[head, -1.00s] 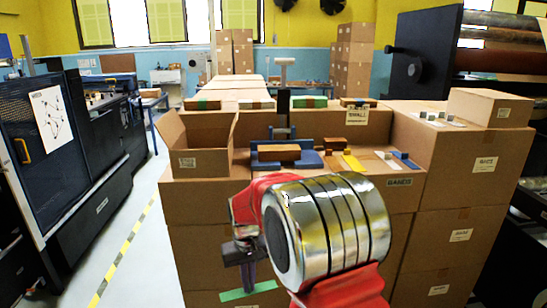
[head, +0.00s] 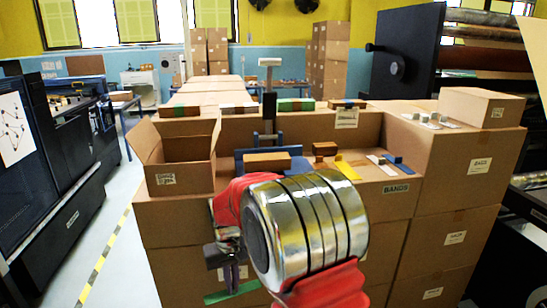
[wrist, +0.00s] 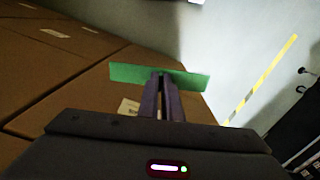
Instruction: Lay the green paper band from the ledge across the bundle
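My gripper (head: 231,280) hangs low in front of the stacked cartons, fingers pointing down. In the wrist view its two dark fingers (wrist: 161,80) are closed together on the green paper band (wrist: 128,74), which sticks out flat to both sides. The band also shows in the head view (head: 220,296) below the fingers, partly hidden by my arm. A brown bundle (head: 267,161) sits on a blue holder (head: 301,164) on the carton top, above and beyond my gripper. My arm hides part of the holder's front.
An open carton (head: 180,165) stands left of the holder. A small brown block (head: 325,149), a yellow band (head: 347,168) and white and blue pieces lie to its right, above the BANDS label (head: 396,189). More banded bundles line the raised back ledge.

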